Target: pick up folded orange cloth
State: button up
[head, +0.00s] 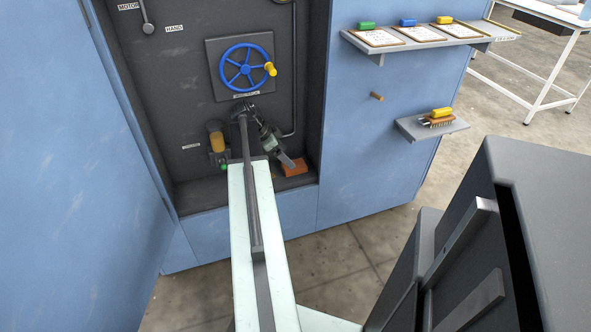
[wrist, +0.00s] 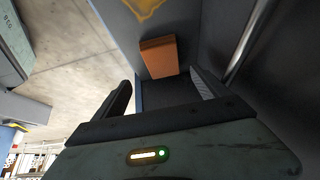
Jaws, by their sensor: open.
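The folded orange cloth (head: 293,167) lies on the floor of the dark recess in the blue machine, near its right front edge. It also shows in the wrist view (wrist: 158,57), just beyond the fingers and roughly between their lines. My gripper (head: 281,158) is at the left of the cloth in the head view, with a finger close to it; I cannot tell if they touch. In the wrist view my gripper (wrist: 163,85) is open and nothing is between its fingers.
A blue handwheel (head: 245,66) is on the recess's back wall above. An amber-topped fitting (head: 216,141) stands left of my gripper. A vertical pipe (head: 294,70) runs down the right side. A small shelf (head: 432,128) with a brush and a wooden peg (head: 376,96) are on the outer panel.

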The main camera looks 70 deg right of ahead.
jog(key=b+x, duration=0.1)
jog(key=x, duration=0.1)
jog(key=b+x, duration=0.2)
jog(key=w+b+x, duration=0.1)
jog(key=b+x, duration=0.1)
jog(key=x, duration=0.1)
jog(key=shift+f, duration=0.15)
jog(key=shift+d, duration=0.1)
jog(key=c, duration=1.5)
jog(key=shift+o, duration=0.2)
jog(key=shift+r, duration=0.25)
jog(key=shift+r+p, duration=0.45)
jog(key=shift+p, duration=0.1)
notch_tip(320, 180, up, 3)
jog(key=p, duration=0.3)
jog(key=s+a+p, duration=0.1)
jog(key=s+a, duration=0.9)
jog(key=s, duration=0.2)
jog(key=shift+a+r, duration=0.25)
jog(key=shift+r, duration=0.25)
jog(key=shift+s, duration=0.15)
